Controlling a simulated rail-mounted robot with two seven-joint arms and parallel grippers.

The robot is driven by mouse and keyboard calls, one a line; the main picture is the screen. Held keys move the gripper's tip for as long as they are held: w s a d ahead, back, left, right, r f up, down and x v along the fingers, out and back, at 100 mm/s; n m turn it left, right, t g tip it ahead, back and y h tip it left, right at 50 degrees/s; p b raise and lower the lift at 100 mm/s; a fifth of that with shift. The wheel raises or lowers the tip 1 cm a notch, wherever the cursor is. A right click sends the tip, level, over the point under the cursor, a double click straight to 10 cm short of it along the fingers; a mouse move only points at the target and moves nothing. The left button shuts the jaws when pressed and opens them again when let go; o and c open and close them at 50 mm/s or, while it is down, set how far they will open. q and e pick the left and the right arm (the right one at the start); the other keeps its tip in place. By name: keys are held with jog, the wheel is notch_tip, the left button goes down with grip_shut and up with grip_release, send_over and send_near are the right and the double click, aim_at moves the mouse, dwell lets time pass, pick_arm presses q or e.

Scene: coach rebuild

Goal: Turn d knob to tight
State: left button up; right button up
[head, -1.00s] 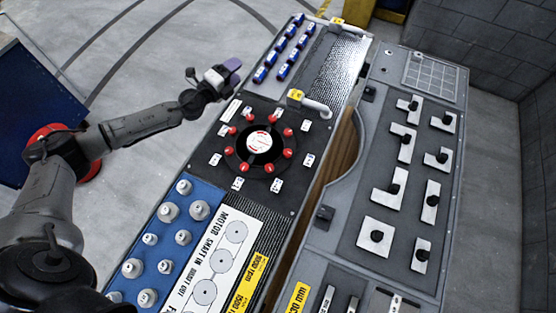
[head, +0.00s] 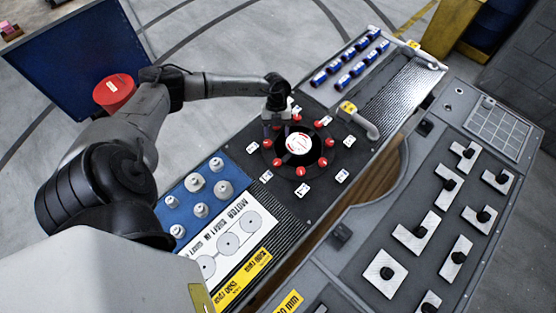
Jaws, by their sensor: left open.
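Clear ones are the right knob (head: 329,142), the lower right knob (head: 322,162), the bottom knob (head: 300,171) and the lower left knob (head: 277,161). White label cards lie outside the ring, but their letters are too small to read, so I cannot tell which is the d knob. My left gripper (head: 274,120) is open, pointing down over the ring's upper left side, and hides part of it. I cannot tell whether it touches a knob. My right gripper is not in view.
Grey pegs on a blue board (head: 184,209) are in front. A grey bench with knobbed metal plates (head: 418,232) stands at right.

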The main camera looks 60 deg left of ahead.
aim_at(277, 162)
pick_arm(q)
jog(key=x, duration=1.1)
jog(key=shift+d+f+p, duration=0.25)
jog(key=shift+f+p, duration=0.05)
jog(key=shift+p, duration=0.1)
jog(key=shift+x, duration=1)
jog(key=shift+c, duration=0.2)
jog(key=c, duration=0.9)
jog(key=shift+o, duration=0.2)
